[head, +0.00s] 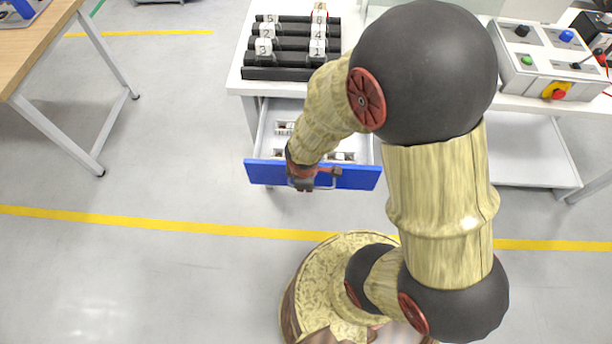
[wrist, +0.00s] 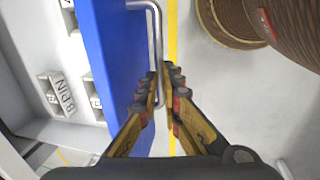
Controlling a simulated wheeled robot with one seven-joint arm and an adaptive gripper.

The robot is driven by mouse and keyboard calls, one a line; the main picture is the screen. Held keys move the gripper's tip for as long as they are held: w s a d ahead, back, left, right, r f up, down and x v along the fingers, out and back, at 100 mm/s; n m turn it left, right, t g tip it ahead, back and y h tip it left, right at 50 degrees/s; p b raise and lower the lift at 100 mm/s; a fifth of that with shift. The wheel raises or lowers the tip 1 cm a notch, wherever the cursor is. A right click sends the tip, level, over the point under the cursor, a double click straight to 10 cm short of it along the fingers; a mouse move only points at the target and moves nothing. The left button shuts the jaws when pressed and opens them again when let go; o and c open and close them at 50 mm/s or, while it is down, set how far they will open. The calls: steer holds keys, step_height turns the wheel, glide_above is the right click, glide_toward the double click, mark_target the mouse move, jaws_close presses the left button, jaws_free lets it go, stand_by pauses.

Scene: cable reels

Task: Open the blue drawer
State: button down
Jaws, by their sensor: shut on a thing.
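The blue drawer (head: 358,179) is pulled out from under the white bench, and its open inside shows light grey compartments. Its blue front also fills the left middle of the wrist view (wrist: 112,60). A silver bar handle (wrist: 157,22) stands off that front, and part of it shows in the head view (head: 334,180). My gripper (head: 303,184) is at the drawer front, left of its middle. In the wrist view my gripper (wrist: 164,78) has its two fingers closed around the handle bar. The fingers hide part of the bar.
The white bench (head: 237,80) carries a black rack (head: 292,73) with numbered white blocks. A control box (head: 545,60) with coloured buttons stands to the right. A wooden table (head: 35,40) stands at the far left. The floor in front of the drawer's left side is clear.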

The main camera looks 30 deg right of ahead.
steer(key=shift+s+a+f, duration=0.1)
steer(key=shift+s+f, duration=0.1)
steer(key=shift+s, duration=0.1)
steer(key=c, duration=2.2)
jaws_free()
steer(key=shift+w, duration=0.1)
steer(key=shift+w+r, duration=0.1)
steer(key=shift+r, duration=0.05)
step_height(320, 180, up, 12)
steer(key=s+a, duration=0.1)
steer(key=s, duration=0.1)
steer(key=shift+a+f, duration=0.15)
steer(key=shift+f, duration=0.05)
